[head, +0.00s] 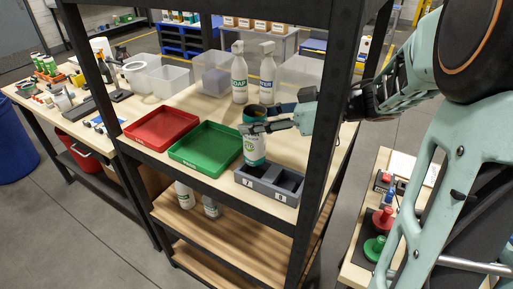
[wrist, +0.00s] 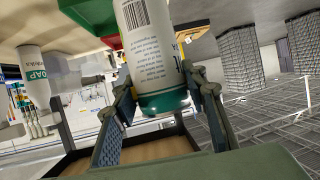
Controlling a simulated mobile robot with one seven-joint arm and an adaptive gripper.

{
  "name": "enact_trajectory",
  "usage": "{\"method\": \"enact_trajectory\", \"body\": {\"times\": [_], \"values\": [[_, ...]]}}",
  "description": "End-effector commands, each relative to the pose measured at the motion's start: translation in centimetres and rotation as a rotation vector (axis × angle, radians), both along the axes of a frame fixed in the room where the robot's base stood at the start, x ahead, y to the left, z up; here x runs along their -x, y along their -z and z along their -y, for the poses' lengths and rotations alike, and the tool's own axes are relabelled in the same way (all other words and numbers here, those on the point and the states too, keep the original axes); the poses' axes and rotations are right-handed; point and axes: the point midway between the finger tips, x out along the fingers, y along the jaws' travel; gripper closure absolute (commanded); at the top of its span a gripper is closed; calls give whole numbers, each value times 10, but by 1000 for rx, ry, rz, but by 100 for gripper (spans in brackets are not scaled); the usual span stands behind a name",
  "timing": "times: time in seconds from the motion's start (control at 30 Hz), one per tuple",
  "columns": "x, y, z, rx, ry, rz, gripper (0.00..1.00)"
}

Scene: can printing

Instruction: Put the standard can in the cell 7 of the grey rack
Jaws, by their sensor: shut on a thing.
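The standard can (head: 255,151) is white with green print and a green end. It is upright in the head view, at the back of cell 7 of the grey rack (head: 265,192). I cannot tell whether its base is inside the cell or just above it. My gripper (head: 257,127) is shut on the can near its top. In the wrist view the can (wrist: 150,45) lies between the two fingers of my gripper (wrist: 165,105). Cell 8, to the right of cell 7, looks empty.
A green tray (head: 205,172) and a red tray (head: 150,140) lie left of the rack. A black shelf post (head: 325,130) rises close to the right of my gripper.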

Motion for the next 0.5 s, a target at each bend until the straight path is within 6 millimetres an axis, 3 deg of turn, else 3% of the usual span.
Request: {"method": "enact_trajectory", "body": {"times": [0.33, 0.5], "values": [[0, 44, 0, -2, 1, -4, 72], [0, 55, 0, -1, 1, 1, 72]]}}
